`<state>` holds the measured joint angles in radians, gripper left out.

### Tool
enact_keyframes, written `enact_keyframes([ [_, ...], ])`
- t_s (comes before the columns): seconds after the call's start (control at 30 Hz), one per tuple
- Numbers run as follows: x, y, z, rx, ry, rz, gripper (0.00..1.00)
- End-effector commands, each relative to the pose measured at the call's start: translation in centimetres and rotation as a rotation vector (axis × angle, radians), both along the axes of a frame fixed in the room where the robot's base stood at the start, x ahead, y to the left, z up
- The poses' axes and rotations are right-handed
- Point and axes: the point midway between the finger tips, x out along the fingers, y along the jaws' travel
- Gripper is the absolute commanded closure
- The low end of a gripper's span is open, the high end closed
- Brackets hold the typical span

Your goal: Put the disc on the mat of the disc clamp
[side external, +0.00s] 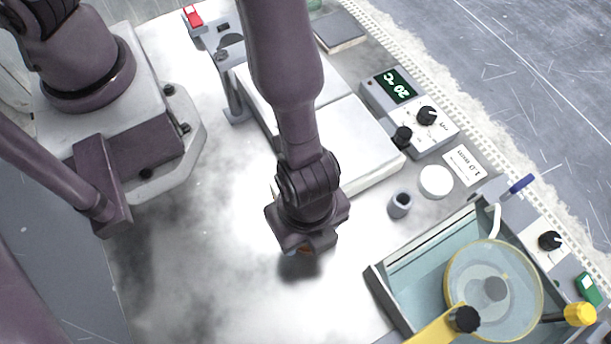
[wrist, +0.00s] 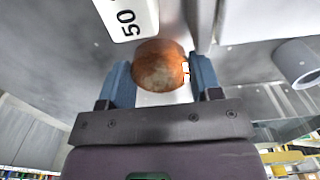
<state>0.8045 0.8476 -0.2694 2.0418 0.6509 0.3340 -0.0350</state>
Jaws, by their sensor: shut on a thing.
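My gripper (wrist: 162,84) is shut on a copper-brown disc (wrist: 158,62), held between its two blue fingers in the wrist view. In the side view my gripper (side external: 308,247) points down over the bare pale bench, left of the glass-walled basin. A dark shadow lies on the bench just below; the exact height is hard to judge. I cannot tell for sure which fixture is the disc clamp, and no mat is clearly visible.
The basin (side external: 378,282) with a yellow-ringed round platen (side external: 462,272) is at lower right. A small grey cup (side external: 400,205) and a white round piece (side external: 436,181) stand behind it. White slabs (side external: 375,155) and a control box (side external: 398,88) are farther back. The bench left of my gripper is clear.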

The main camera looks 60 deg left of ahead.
Motion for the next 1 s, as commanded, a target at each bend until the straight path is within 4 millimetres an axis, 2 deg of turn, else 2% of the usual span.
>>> enact_keyframes([
  [0.13,0.0,0.0,-1.7,0.001,0.0,-0.001,0.72],
  [0.5,0.0,0.0,-2.0,0.001,0.0,0.002,0.72],
  [0.53,0.0,0.0,-2.1,0.001,0.0,0.002,0.39],
  [0.63,0.0,0.0,-2.0,0.001,0.0,0.002,0.16],
  [0.9,0.0,0.0,-2.0,0.001,0.0,0.002,0.16],
  [1.0,0.0,0.0,-1.4,-0.002,-0.001,0.003,0.16],
])
